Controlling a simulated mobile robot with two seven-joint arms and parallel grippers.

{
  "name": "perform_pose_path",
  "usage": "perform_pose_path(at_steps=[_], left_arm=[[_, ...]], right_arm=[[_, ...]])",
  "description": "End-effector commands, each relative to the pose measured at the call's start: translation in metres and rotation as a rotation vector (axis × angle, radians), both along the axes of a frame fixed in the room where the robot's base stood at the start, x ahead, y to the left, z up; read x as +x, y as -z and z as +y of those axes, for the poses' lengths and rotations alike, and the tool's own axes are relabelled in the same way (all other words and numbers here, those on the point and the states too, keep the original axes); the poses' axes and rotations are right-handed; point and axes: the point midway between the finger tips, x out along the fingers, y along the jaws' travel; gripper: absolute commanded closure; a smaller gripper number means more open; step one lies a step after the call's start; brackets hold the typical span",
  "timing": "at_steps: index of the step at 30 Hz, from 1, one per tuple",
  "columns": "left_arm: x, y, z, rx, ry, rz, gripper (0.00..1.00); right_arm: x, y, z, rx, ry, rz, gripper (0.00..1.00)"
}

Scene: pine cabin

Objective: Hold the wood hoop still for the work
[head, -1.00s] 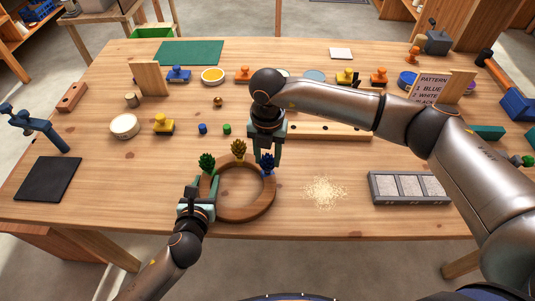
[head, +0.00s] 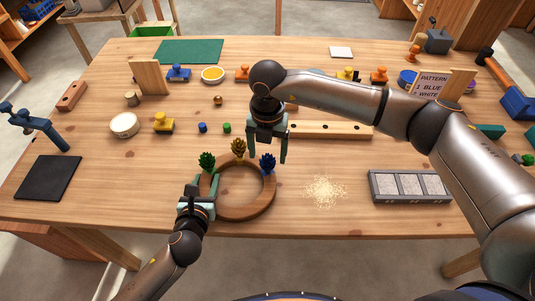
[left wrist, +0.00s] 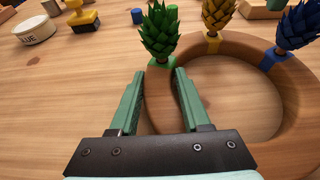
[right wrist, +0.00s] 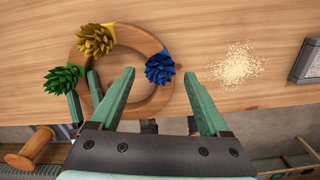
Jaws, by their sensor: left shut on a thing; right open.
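The wood hoop (head: 264,207) lies near the table's front edge; it also shows in the left wrist view (left wrist: 226,141). A green tuft (head: 207,161), a yellow tuft (head: 238,149) and a blue tuft (head: 267,162) stand on its far side. My left gripper (head: 206,190) is shut on the hoop's left rim, just below the green tuft; its fingers straddle the rim in the left wrist view (left wrist: 158,98). My right gripper (head: 267,155) is open and empty above the hoop's far right side, near the blue tuft; its spread fingers show in the right wrist view (right wrist: 165,98).
A pile of pale shavings (head: 325,191) and a grey three-section tray (head: 410,187) lie to the right. A long wooden block with holes (head: 330,130) lies behind. A black mat (head: 48,178) is at left. A sign on a stand (head: 432,87) is at right.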

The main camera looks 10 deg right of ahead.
Motion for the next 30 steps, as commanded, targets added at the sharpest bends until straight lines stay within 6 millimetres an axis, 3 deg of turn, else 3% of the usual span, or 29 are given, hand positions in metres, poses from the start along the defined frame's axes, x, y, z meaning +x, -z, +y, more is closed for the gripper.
perform_pose_path(at_steps=[6, 13, 18, 26, 27, 30], left_arm=[[-0.001, 0.002, 0.0, 0.002, 0.0, 0.004, 1.0], [-0.001, 0.002, 0.0, 0.002, -0.001, 0.004, 1.0], [-0.001, 0.002, 0.0, 0.002, 0.0, 0.004, 1.0], [-0.001, 0.002, 0.0, 0.002, -0.001, 0.004, 1.0], [-0.001, 0.002, 0.0, 0.002, -0.001, 0.004, 0.52], [-0.001, 0.002, 0.0, 0.002, 0.0, 0.003, 0.41]], right_arm=[[0.001, -0.049, 0.0, 0.001, -0.001, -0.006, 0.21], [0.001, -0.089, 0.0, 0.0, 0.0, -0.004, 0.21], [0.0, -0.102, 0.0, 0.0, 0.0, -0.003, 0.21], [0.0, -0.104, 0.0, 0.0, -0.001, -0.001, 0.21], [0.0, -0.104, 0.0, 0.0, -0.001, -0.001, 0.21], [0.0, -0.104, 0.0, 0.0, -0.001, -0.001, 0.21]])
